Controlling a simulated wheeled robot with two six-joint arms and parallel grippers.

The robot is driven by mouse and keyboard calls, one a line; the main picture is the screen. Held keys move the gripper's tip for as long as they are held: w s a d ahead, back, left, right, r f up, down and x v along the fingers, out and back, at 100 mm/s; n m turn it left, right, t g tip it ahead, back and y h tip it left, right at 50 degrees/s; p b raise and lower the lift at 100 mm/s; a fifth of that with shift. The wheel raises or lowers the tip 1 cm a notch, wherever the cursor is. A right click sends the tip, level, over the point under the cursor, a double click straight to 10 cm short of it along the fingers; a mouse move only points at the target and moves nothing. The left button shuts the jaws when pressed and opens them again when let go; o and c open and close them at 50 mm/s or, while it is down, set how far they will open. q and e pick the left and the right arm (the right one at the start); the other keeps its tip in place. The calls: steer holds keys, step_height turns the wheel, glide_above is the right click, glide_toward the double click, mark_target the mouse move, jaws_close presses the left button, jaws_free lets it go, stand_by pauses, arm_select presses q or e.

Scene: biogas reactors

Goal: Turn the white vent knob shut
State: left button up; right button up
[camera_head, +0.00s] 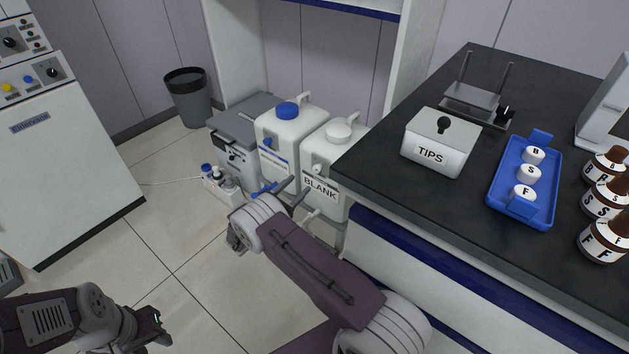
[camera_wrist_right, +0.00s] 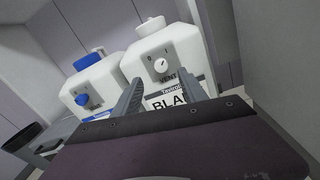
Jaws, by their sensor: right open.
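The white vent knob (camera_wrist_right: 161,66) is round and sits on the front of the white canister labelled BLANK (camera_head: 320,187), above the word VENT, with small position marks above it. The canister also shows in the right wrist view (camera_wrist_right: 190,45). My left gripper (camera_head: 158,328) is low at the bottom left, away from the canisters.
A similar canister with a blue cap (camera_head: 287,110) and blue knob (camera_wrist_right: 82,99) stands beside it on the left. A grey box (camera_head: 240,125), small bottles and a bin (camera_head: 188,97) are farther left. The dark-topped bench (camera_head: 385,165) stands close on the right.

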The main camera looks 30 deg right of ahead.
mark_target(315, 170)
steer(key=b+x, duration=0.1)
steer(key=x, duration=0.1)
steer(key=b+x, duration=0.1)
steer(key=x, duration=0.2)
steer(key=f+b+x, duration=0.1)
steer(key=b+x, duration=0.1)
steer(key=x, duration=0.1)
steer(key=shift+w+d+r, duration=0.15)
steer(key=shift+d+r, duration=0.1)
steer(key=shift+d, duration=0.15)
jaws_close()
